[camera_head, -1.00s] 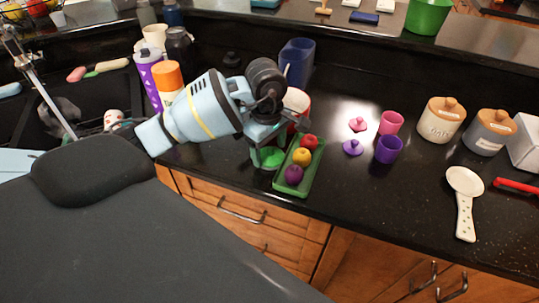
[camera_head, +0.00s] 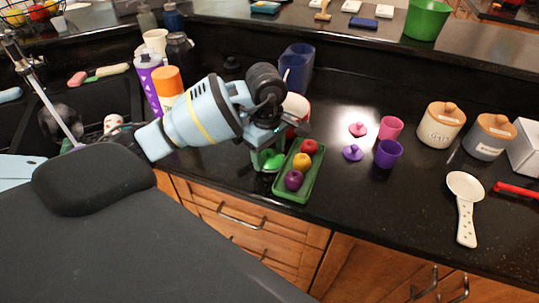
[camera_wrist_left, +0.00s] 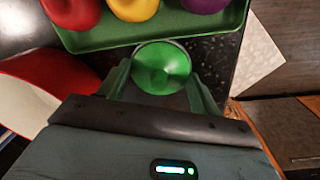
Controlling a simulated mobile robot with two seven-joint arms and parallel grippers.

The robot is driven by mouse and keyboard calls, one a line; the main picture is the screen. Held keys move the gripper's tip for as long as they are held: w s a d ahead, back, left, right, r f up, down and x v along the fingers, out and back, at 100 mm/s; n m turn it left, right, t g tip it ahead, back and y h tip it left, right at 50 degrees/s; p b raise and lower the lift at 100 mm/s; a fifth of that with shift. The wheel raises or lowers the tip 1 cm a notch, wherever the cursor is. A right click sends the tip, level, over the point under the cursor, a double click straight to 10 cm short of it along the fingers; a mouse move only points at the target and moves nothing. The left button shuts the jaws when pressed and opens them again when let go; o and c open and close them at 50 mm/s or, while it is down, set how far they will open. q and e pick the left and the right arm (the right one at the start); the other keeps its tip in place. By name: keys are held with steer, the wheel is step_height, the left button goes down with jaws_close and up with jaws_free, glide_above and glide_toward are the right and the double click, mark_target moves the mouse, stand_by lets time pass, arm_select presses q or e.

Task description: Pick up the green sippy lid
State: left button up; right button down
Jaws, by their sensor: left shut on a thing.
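The green sippy lid (camera_wrist_left: 162,68) is round and glossy. In the left wrist view it sits between the two fingers of my left gripper (camera_wrist_left: 160,84), which is shut on it. In the head view my left gripper (camera_head: 267,158) points down at the counter just left of the green tray, with the green lid (camera_head: 273,162) partly hidden by its fingers. I cannot tell whether the lid is clear of the counter. My right gripper is not in view.
The green tray (camera_head: 285,187) beside the lid holds a red, a yellow and a purple fruit. A red-and-white bowl (camera_head: 297,104) stands behind the gripper. Pink (camera_head: 391,128) and purple (camera_head: 389,153) cups with their lids stand to the right. Dark counter between is clear.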

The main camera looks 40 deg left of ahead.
arm_select(q)
steer(key=r, duration=0.2)
steer(key=shift+s+r, duration=0.3)
steer(key=shift+s, duration=0.1)
steer(key=s+r+b, duration=0.1)
steer(key=s, duration=1.4)
steer(key=shift+d+r, duration=0.15)
steer(key=shift+r, duration=0.05)
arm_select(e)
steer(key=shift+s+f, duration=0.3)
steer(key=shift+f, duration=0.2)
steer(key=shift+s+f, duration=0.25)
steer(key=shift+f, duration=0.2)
